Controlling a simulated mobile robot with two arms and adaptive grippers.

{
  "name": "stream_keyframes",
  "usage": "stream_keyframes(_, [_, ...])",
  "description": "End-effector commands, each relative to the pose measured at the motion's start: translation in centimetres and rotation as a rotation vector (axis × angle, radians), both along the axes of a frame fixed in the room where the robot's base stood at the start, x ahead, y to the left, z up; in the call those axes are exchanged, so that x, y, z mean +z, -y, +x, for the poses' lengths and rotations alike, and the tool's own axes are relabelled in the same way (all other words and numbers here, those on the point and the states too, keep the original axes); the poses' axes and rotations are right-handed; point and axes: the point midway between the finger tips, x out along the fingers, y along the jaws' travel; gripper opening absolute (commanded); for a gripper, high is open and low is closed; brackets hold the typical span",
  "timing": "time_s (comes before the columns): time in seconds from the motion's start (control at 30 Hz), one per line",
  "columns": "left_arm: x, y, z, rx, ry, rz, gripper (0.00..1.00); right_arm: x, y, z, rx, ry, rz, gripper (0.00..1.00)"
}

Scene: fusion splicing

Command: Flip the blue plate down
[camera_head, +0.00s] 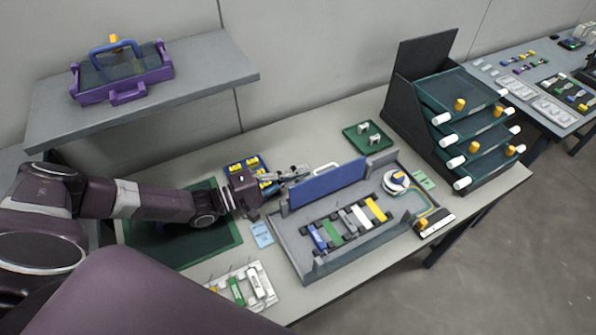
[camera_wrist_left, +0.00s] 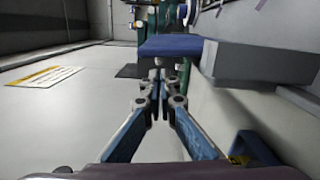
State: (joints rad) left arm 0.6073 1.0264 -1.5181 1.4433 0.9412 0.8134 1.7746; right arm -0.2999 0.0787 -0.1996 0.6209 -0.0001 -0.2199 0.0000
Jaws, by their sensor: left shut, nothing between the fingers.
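The blue plate (camera_head: 328,184) stands up on its long edge at the back of the grey tray (camera_head: 290,250) in the head view. My left gripper (camera_head: 306,170) is shut and empty, behind the plate near its upper left corner. In the left wrist view the shut fingertips (camera_wrist_left: 159,88) point toward the blue plate (camera_wrist_left: 172,45), which shows just beyond them. I cannot tell whether the tips touch it. My right gripper is not in view.
Several coloured strips (camera_head: 347,224) and a white spool (camera_head: 396,181) lie in the tray. A small green tray (camera_head: 352,133) is behind it, a dark rack (camera_head: 412,95) at the right. A blue tray with yellow items (camera_head: 232,169) lies close by my left gripper.

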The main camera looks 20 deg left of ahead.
Motion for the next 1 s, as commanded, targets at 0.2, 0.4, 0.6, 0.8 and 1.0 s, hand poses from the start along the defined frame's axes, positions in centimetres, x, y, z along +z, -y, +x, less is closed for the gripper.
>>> stream_keyframes(0.2, [0.3, 0.2, -0.2, 0.000, 0.027, 0.035, 0.00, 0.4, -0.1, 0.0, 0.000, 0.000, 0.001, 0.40])
stream_keyframes(0.4, [0.4, 0.4, -0.4, -0.001, 0.043, 0.056, 0.00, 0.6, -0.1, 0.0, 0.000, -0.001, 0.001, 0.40])
stream_keyframes(0.6, [0.6, 0.6, -0.5, 0.000, 0.065, 0.083, 0.00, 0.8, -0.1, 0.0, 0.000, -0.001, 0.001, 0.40])
stream_keyframes(0.8, [1.0, 1.0, -0.8, -0.001, 0.103, 0.132, 0.00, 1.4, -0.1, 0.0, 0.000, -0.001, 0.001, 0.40])
stream_keyframes(1.0, [1.5, 1.8, -1.5, 0.000, 0.181, 0.233, 0.00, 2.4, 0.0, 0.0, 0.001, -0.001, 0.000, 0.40])
